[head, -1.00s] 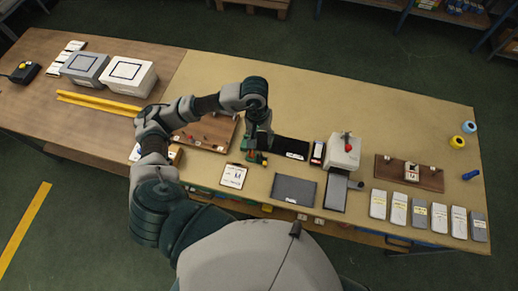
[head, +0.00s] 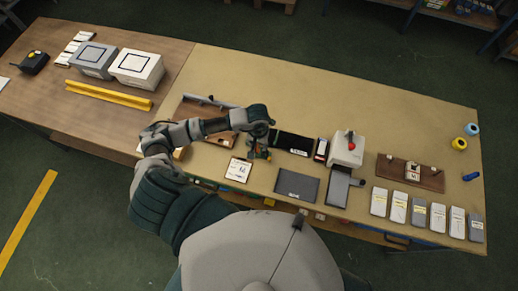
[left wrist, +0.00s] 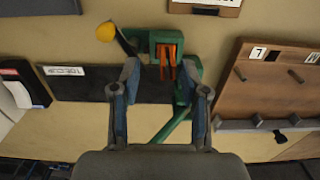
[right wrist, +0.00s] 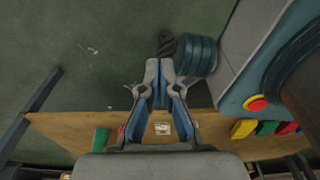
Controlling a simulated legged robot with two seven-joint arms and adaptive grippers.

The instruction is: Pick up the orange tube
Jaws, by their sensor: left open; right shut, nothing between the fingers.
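An orange piece (left wrist: 167,60) with two upright parts sits at a green fixture (left wrist: 178,40) with a yellow knob in the left wrist view. I cannot tell whether this piece is a tube. My left gripper (left wrist: 160,82) is open, with its fingers apart on either side of the fixture's near part and nothing visibly gripped. In the head view my left gripper (head: 259,150) points down at the table beside the white card board, partly hiding the fixture. My right gripper (right wrist: 160,75) is shut and empty, over the floor and table edge.
A wooden peg board (left wrist: 275,85) stands close by. A white machine (head: 346,150) with a red knob is farther right. The table's back middle is clear.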

